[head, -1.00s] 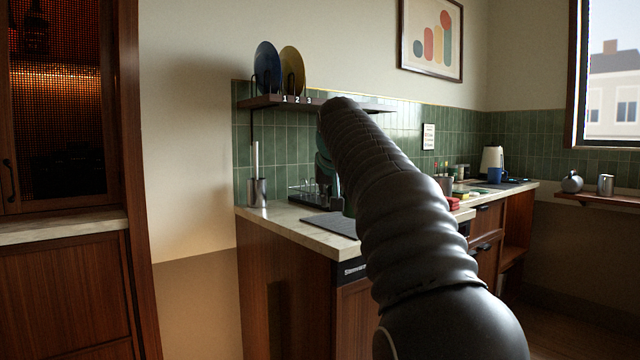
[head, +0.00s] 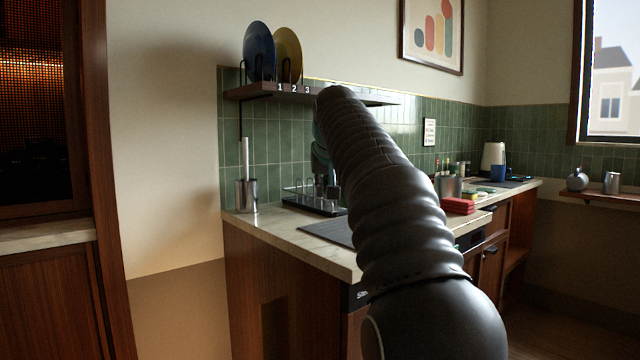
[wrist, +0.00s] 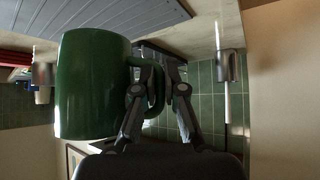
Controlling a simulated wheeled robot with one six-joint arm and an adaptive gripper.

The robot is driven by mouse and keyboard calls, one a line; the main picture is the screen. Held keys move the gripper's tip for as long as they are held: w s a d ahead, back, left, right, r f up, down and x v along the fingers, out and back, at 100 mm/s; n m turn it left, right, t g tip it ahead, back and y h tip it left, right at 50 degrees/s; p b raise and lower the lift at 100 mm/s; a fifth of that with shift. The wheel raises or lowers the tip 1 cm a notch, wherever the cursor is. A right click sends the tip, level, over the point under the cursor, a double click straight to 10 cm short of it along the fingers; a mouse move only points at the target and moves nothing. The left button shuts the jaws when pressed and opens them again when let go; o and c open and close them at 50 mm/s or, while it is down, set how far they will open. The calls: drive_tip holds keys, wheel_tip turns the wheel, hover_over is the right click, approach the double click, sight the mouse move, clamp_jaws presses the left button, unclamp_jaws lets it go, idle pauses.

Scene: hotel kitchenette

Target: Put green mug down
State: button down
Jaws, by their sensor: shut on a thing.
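The green mug (wrist: 88,85) fills the left of the wrist view, with its handle towards my gripper (wrist: 162,70). My gripper's dark fingers are closed at the mug's handle. The counter (head: 285,237) and a flat grey mat (head: 332,231) lie beyond my arm in the head view. A grey ribbed surface shows at the top of the wrist view, beyond the mug; I cannot tell its gap to the mug.
Above is a shelf (head: 262,90) with a blue plate (head: 259,50) and a yellow plate (head: 288,52). Red folded cloths (head: 458,206) lie right of my arm.

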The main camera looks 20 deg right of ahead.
drive_tip(key=shift+w, duration=0.35)
wheel_tip(320, 180, down, 5)
drive_tip(key=shift+d+b, duration=0.15)
drive_tip(key=shift+b, duration=0.4)
drive_tip(key=shift+f+b, duration=0.85)
drive_tip(key=shift+b, duration=0.05)
drive_tip(key=shift+f+b, duration=0.3)
drive_tip(key=shift+f, duration=0.05)
drive_tip(key=c, duration=1.2)
unclamp_jaws()
